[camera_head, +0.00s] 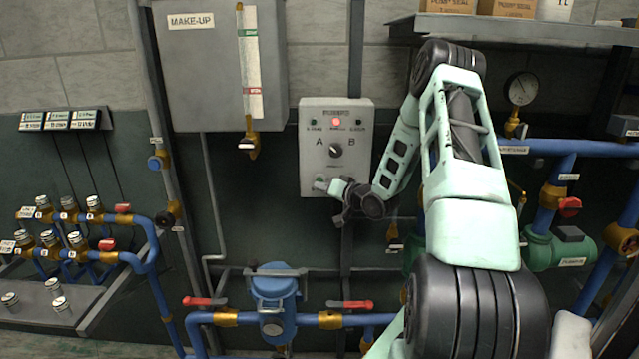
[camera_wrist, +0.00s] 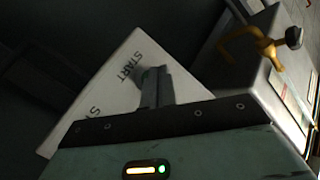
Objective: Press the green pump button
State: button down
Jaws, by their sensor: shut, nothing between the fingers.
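The grey pump control box (camera_head: 312,160) hangs on the wall in the middle of the head view, with an A/B selector knob (camera_head: 336,150). My gripper (camera_head: 325,186) is at the lower left of the box's face, where a small patch of green (camera_head: 319,179) shows beside the fingertips. In the wrist view my shut gripper (camera_wrist: 152,76) points at the pale panel (camera_wrist: 105,85), just beside the printed word START. The fingertips are at or very close to the panel. They hide what lies under them, so I cannot tell whether they touch a button.
A red lamp (camera_head: 337,122) is lit on the box. A make-up tank (camera_head: 200,80) with a sight tube is at the upper left. Blue pipes (camera_head: 235,319) with red-handled valves run below. A shelf (camera_head: 530,30) and a gauge (camera_head: 522,88) are at the right.

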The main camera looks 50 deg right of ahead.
jog(key=shift+d, duration=0.1)
jog(key=shift+w+d, duration=0.25)
jog(key=shift+w+d, duration=0.35)
dwell(0.9)
dwell(0.3)
jog(key=shift+s+a, duration=0.6)
jog(key=shift+a, duration=0.05)
jog(key=s+a, duration=0.3)
jog(key=shift+s+a, duration=0.15)
jog(key=shift+a, duration=0.25)
dwell(0.9)
